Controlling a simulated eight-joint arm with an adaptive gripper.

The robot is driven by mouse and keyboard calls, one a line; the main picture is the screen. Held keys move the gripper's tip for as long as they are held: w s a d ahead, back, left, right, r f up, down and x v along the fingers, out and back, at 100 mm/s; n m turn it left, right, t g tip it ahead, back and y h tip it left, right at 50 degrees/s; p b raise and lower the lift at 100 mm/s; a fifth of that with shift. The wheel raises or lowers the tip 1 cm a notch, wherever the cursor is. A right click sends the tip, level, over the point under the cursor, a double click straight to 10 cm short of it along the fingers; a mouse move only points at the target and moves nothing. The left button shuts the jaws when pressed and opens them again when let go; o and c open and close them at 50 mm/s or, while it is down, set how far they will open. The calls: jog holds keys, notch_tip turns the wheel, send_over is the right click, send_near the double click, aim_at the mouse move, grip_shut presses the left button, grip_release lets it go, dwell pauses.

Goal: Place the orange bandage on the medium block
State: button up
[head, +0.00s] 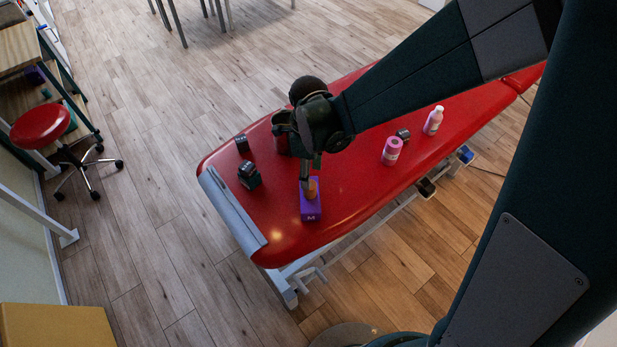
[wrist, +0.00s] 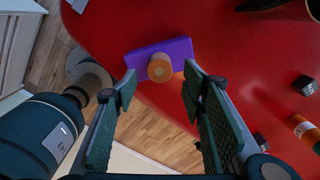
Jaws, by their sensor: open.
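The purple block (head: 311,210), marked with an M, lies on the red treatment table near its front edge. It also shows in the wrist view (wrist: 180,48). My gripper (head: 311,172) is above the block, pointing down. In the wrist view its fingers (wrist: 160,82) are spread, one to each side of the bandage, with visible gaps. The arm hides part of the table behind it.
Dark weights (head: 249,176) and (head: 241,143) stand on the table at left. A pink roll (head: 391,151), another dark weight (head: 403,134) and a pink-white bottle (head: 433,120) stand at right. A red stool (head: 40,126) is on the floor. The table's front edge is close to the block.

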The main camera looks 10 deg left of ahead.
aim_at(311, 184)
jog(key=shift+r, duration=1.7)
jog(key=s+d+r+n+t, duration=0.3)
jog(key=d+r+n, duration=0.6)
jog(key=d+r, duration=0.6)
jog(key=s+d+r+n+t, duration=0.2)
jog(key=s+d+n, duration=0.2)
jog(key=d, duration=0.3)
jog(key=s+d+r+n+t, duration=0.2)
jog(key=s+d+r+n, duration=0.1)
jog(key=d+n, duration=0.3)
jog(key=shift+s+d, duration=0.7)
jog(key=shift+d, duration=0.05)
